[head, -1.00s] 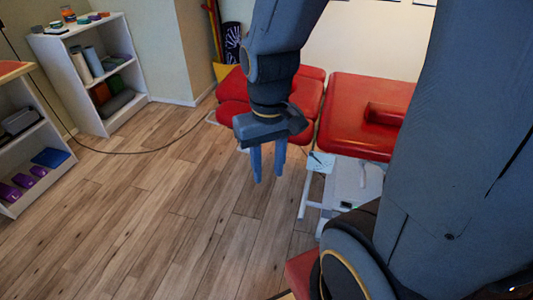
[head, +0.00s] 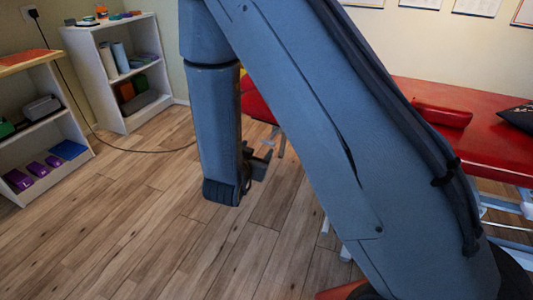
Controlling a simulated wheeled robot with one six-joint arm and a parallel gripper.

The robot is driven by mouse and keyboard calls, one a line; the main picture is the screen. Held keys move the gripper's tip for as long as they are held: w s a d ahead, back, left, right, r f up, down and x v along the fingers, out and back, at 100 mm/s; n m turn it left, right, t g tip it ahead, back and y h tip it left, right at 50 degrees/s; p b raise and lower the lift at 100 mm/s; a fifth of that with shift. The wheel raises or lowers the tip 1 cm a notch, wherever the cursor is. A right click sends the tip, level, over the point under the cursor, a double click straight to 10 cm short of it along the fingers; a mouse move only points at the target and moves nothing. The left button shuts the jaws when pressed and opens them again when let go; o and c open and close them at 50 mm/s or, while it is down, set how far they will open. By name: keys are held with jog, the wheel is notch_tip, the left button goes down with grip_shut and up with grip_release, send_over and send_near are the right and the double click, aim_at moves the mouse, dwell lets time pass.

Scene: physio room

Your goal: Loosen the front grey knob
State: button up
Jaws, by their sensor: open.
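The front grey knob cannot be made out in the head view; my arm hides much of the red treatment table (head: 490,150) and its frame. My gripper (head: 262,158) shows only in part, as a dark piece jutting out to the right from behind the end of my forearm, above the wooden floor. It is open, and I see nothing held in it. It is left of the table's visible red top and apart from it.
A white shelf unit (head: 97,72) with rolls and blocks stands at the back left. A nearer shelf (head: 38,120) holds purple weights. A cable (head: 130,150) runs along the floor. A red bolster (head: 440,115) lies on the table.

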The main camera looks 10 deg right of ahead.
aim_at(267, 143)
jog(key=shift+w+d+f+m+t+h+b, duration=0.2)
jog(key=shift+w+d+t+h+b, duration=0.15)
jog(key=shift+w+d+h+b, duration=0.35)
jog(key=shift+w+d+f+m+t+h+b, duration=0.15)
jog(key=shift+w+d+t+h+b, duration=0.25)
jog(key=shift+w+d, duration=0.5)
jog(key=shift+w+d+f+m+t+h+b, duration=0.1)
jog(key=shift+w+d+f+t+h+b, duration=0.25)
jog(key=shift+w+d+h, duration=0.45)
jog(key=shift+s+d+r, duration=0.15)
jog(key=shift+s, duration=0.05)
jog(key=c, duration=1)
jog(key=shift+c, duration=0.2)
